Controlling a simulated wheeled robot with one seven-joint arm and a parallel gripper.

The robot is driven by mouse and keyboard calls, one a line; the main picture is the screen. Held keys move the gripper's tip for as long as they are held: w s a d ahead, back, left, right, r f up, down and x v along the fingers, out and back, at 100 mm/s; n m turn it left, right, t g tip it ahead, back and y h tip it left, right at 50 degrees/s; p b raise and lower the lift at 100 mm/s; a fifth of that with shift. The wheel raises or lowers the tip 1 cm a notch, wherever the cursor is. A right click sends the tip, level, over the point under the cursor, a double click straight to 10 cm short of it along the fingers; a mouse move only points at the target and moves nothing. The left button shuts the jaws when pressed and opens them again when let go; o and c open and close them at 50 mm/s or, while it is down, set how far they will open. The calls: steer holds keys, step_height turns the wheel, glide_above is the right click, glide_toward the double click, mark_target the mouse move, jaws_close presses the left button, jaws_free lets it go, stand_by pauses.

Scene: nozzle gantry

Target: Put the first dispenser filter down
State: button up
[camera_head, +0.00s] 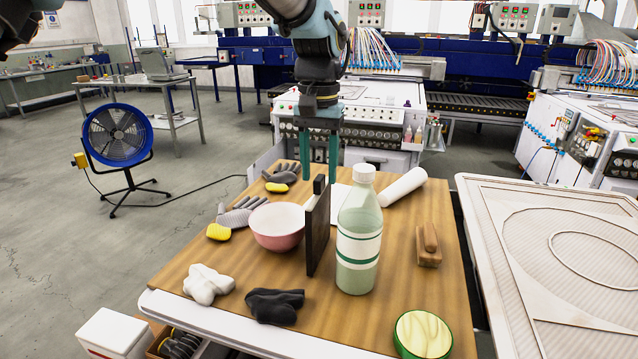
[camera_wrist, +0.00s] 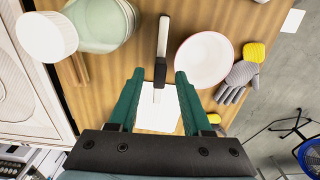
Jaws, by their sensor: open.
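A thin dark panel (camera_head: 318,238), which I take to be the dispenser filter, stands upright on the wooden table between the pink bowl and the bottle. A black grip (camera_head: 319,184) with a pale strip sits at its top far end. In the wrist view the panel is seen from above as a narrow pale edge (camera_wrist: 163,36), with the black grip (camera_wrist: 160,72) at its near end. My gripper (camera_head: 319,179) points down over the far end of the panel. Its green fingers are open, one on each side of the black grip, with gaps visible in the wrist view (camera_wrist: 159,76).
The bowl (camera_head: 277,226) stands close left of the panel, the bottle (camera_head: 359,232) close right. Gloves (camera_head: 241,213), a white cloth (camera_head: 207,283), a black cloth (camera_head: 274,305), a white roll (camera_head: 402,186), a brush (camera_head: 428,245) and a green-rimmed dish (camera_head: 423,335) lie around. The table's right middle is fairly clear.

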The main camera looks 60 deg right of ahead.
step_height(320, 180, up, 9)
steer(key=shift+b, duration=0.45)
steer(key=shift+w, duration=0.1)
